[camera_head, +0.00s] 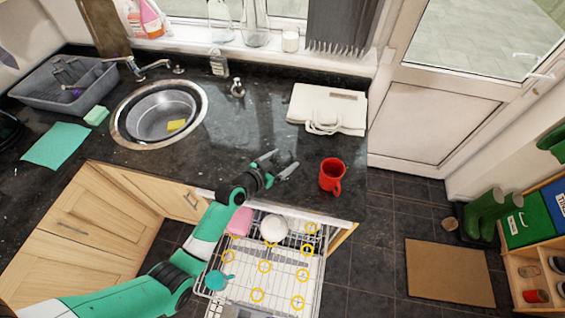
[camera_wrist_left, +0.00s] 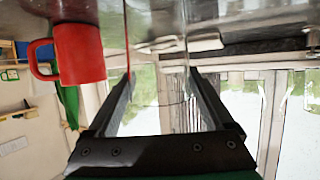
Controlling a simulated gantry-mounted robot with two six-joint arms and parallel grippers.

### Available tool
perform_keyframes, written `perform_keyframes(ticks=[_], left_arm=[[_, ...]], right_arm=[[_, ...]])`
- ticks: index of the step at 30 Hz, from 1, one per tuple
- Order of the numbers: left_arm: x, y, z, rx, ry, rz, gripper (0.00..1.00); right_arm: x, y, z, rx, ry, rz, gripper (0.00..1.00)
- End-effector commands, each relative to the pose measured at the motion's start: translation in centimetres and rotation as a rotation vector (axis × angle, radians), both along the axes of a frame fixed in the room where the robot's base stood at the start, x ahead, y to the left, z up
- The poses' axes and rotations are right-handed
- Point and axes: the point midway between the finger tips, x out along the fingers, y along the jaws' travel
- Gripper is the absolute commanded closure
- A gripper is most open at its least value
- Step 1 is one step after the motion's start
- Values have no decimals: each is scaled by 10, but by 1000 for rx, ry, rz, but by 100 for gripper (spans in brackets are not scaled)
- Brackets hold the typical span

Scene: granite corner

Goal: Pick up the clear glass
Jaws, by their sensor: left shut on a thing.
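My left gripper (camera_head: 283,163) is just above the dark counter, left of the red mug (camera_head: 331,176). It is shut on a clear glass (camera_wrist_left: 158,85). In the left wrist view the glass's faint see-through outline stands between the two fingers (camera_wrist_left: 158,78). The glass is hard to make out in the head view, and I cannot tell whether it still touches the counter. The red mug also shows in the left wrist view (camera_wrist_left: 80,55), to the left of the fingers and apart from them. My right gripper is not in view.
An open dishwasher rack (camera_head: 285,262) lies below the counter edge, holding a pink item (camera_head: 240,221) and a white bowl (camera_head: 274,229). A white bag (camera_head: 327,108) lies behind the mug. The sink (camera_head: 160,114) is to the left, with dark counter free between.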

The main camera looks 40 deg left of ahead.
Motion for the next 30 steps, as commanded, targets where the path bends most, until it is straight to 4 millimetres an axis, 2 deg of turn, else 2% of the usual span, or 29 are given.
perform_keyframes(ticks=[6, 14, 18, 21, 25, 30], left_arm=[[-2, -1, 36, 3, -5, 0, 82], [-53, -21, 93, 3, -4, 0, 82], [-89, -36, 108, 0, 0, 0, 82], [-109, -44, 121, 0, 3, 0, 82], [-125, -50, 126, 0, 1, 0, 82], [-130, -53, 127, 0, -1, 1, 82]], right_arm=[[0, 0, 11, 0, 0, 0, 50], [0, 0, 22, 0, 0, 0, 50], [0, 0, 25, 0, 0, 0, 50], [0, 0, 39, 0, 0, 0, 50], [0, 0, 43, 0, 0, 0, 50], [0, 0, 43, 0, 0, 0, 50]])
